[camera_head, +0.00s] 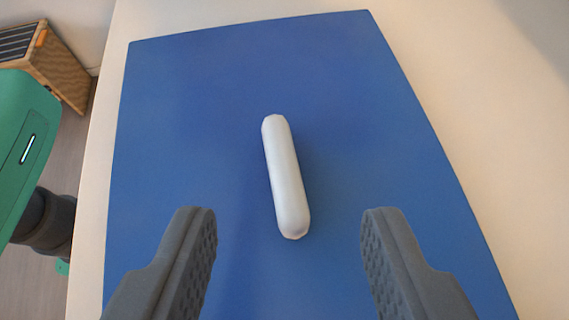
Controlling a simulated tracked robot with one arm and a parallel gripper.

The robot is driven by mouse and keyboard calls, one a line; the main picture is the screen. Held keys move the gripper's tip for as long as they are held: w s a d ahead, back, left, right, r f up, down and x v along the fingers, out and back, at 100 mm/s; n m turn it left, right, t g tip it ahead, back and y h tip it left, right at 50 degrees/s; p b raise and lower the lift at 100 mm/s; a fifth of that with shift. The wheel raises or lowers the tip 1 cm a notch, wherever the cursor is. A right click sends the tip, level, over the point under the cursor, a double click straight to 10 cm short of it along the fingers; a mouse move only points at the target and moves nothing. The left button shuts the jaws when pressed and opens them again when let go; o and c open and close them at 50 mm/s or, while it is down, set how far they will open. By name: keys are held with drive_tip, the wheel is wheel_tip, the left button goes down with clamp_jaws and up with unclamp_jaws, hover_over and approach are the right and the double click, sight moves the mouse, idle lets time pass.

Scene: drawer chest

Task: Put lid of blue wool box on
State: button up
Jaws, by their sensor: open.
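A large flat blue lid (215,110) fills the middle of the view, on a pale surface. A white, rounded bar handle (286,178) stands at its middle and runs almost straight away from me, tilted slightly to the left at the far end. My gripper (288,225) is open, with one dark grey finger on each side of the handle's near end. Neither finger touches the handle, and nothing is between the fingers except the handle's near end. The lid's near edge is out of view. I cannot tell whether a box is under the lid.
The pale tabletop (470,120) is clear to the right of the lid. Its left edge runs close beside the lid, with the floor beyond. A wooden chest (55,70) stands on the floor at the top left. A green and dark part of my own body shows at the left.

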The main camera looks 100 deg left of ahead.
sight(282, 183)
drive_tip(key=shift+x, duration=2.6)
drive_tip(key=shift+s+d+f, duration=0.1)
clamp_jaws()
